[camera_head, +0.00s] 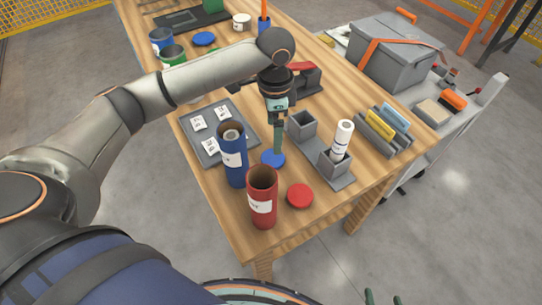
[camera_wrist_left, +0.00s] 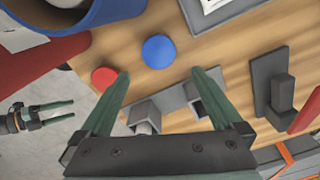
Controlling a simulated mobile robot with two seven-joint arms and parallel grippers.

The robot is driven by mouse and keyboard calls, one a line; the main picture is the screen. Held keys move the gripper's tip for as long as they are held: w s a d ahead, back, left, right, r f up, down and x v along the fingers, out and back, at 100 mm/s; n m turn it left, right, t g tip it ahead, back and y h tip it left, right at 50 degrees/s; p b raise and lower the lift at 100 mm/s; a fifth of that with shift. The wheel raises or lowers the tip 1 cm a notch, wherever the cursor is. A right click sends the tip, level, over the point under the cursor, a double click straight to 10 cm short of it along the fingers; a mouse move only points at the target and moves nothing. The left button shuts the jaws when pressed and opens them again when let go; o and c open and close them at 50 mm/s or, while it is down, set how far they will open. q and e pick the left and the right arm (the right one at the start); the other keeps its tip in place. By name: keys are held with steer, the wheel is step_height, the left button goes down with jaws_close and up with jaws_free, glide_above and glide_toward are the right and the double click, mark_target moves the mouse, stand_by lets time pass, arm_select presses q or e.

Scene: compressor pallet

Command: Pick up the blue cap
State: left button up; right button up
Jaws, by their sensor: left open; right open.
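A round blue cap (camera_head: 273,159) lies flat on the wooden table beside the blue canister (camera_head: 236,170). In the left wrist view the cap (camera_wrist_left: 159,50) shows just ahead of the gap between my left fingertips, not gripped. My left gripper (camera_head: 277,151) points down above the cap, and its fingers partly overlap the cap in the head view. In the left wrist view my left gripper (camera_wrist_left: 160,72) is open and empty. My right gripper (camera_head: 384,298) is open and empty, off the table's front edge. Another blue disc (camera_head: 204,39) lies at the table's far end.
A red canister (camera_head: 262,206) and a red cap (camera_head: 300,195) are near the front edge. A grey holder with a white tube (camera_head: 343,138) stands right of the blue cap. A grey tray (camera_head: 205,151) with labelled pieces lies left. A red-topped part (camera_head: 303,74) stands behind.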

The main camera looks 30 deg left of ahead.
mark_target(273, 158)
arm_select(q)
steer(key=f, duration=0.9)
steer(key=shift+s+f, duration=0.2)
steer(key=shift+f, duration=0.15)
steer(key=c, duration=1.2)
